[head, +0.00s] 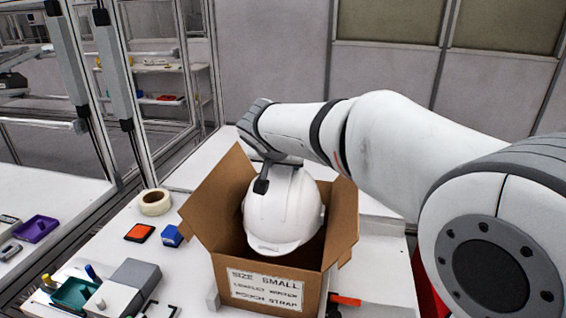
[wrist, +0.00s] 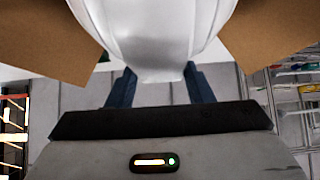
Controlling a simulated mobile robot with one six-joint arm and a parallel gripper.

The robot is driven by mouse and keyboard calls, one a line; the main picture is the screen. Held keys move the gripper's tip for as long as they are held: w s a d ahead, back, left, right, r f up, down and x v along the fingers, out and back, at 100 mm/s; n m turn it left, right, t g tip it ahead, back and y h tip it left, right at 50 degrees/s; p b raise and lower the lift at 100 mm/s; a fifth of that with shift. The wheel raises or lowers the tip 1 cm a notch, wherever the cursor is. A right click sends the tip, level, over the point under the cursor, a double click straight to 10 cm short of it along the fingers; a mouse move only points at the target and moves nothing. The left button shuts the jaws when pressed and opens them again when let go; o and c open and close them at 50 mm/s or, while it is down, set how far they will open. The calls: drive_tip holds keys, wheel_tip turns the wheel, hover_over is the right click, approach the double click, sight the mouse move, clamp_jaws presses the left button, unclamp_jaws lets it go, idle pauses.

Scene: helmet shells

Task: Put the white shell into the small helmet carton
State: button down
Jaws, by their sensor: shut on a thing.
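The white shell (head: 283,212) is a hard-hat shape at the mouth of an open brown carton (head: 228,252), with its lower part inside the walls. The carton's label (head: 265,290) reads "SIZE SMALL". My gripper (head: 264,178) reaches in from above and is shut on the shell's upper edge. In the wrist view the shell (wrist: 160,40) sits between the two dark fingers (wrist: 158,88), with carton flaps (wrist: 45,40) on both sides. Whether the shell touches the carton floor is hidden.
A tape roll (head: 154,202), an orange-and-black pad (head: 139,232) and a blue block (head: 172,236) lie left of the carton. Grey boxes (head: 135,275) and a green tray (head: 74,292) stand at the front left. An orange-handled tool (head: 345,299) lies right of the carton.

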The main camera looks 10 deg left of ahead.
drive_tip(key=shift+f+b, duration=7.85)
drive_tip(key=shift+b, duration=0.35)
drive_tip(key=c, duration=0.6)
unclamp_jaws()
drive_tip(key=p+v, duration=0.1)
drive_tip(key=v, duration=0.7)
drive_tip(key=shift+f, duration=0.1)
